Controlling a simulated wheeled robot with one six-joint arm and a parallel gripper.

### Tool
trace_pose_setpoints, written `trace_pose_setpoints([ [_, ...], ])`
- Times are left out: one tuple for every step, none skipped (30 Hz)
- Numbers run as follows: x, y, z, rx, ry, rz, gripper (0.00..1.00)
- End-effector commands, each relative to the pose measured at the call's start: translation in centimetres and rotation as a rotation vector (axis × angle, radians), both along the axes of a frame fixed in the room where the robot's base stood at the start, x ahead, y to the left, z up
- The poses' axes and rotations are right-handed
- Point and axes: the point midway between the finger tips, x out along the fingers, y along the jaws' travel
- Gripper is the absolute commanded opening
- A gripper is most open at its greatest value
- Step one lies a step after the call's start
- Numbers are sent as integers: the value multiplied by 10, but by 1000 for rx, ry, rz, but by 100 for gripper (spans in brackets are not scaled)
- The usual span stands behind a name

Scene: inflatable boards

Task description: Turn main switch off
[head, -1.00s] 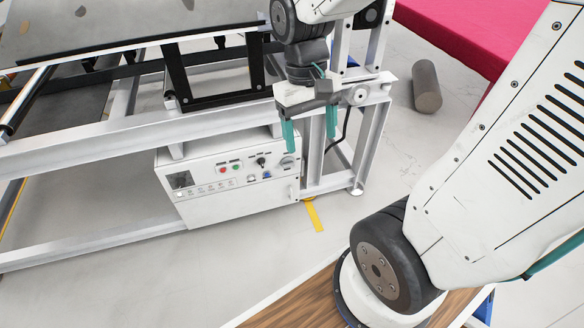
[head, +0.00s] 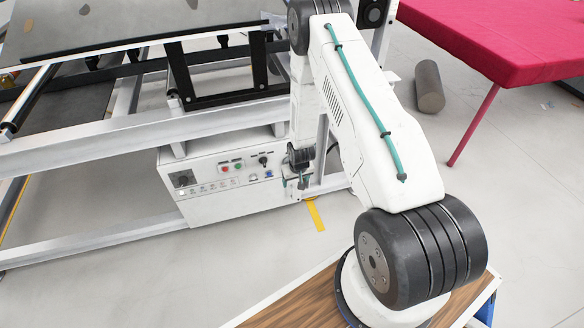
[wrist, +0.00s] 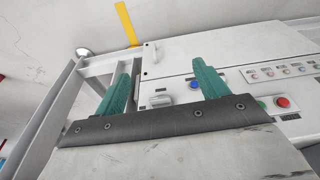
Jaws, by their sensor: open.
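The white control box (head: 225,205) stands under the metal frame, with a row of switches along its upper front. A grey rotary knob (wrist: 160,100), apparently the main switch, shows between my fingers in the wrist view. Its label is unreadable and its setting cannot be told. In the head view my arm and gripper cover that end of the panel. My gripper (wrist: 162,66) is open and empty, its two teal fingers on either side of the knob in the picture. It also shows in the head view (head: 303,182) close to the panel; contact cannot be told.
A blue button (wrist: 194,84) lies beside my right finger in the wrist view. A red button (head: 225,168) and a black knob (head: 263,160) are on the panel. The frame's beam (head: 110,133) crosses above the box.

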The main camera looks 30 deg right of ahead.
Motion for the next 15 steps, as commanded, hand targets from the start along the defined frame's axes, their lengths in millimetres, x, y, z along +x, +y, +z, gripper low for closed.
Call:
trace_pose_setpoints([
  [-2,-4,-33,-8,-38,-7,73],
  [-1,-7,-50,-16,-72,-10,73],
  [0,-10,-71,-28,-122,-14,73],
  [1,-12,-86,-37,-160,-17,73],
  [1,-14,-101,-46,-200,-19,73],
  [2,-17,-119,-61,-259,-23,73],
  [2,-18,-132,-73,-307,-26,73],
  [3,-20,-143,-86,-358,-29,73],
  [3,-23,-157,-106,-433,-33,73],
  [4,-24,-165,-123,-498,-35,73],
  [7,-26,-170,-142,-568,-35,73],
  [11,-28,-172,-167,-659,-36,73],
  [16,-30,-170,-187,-730,-36,73],
  [21,-32,-165,-205,-798,-36,73],
  [28,-34,-156,-230,-887,-34,73],
])
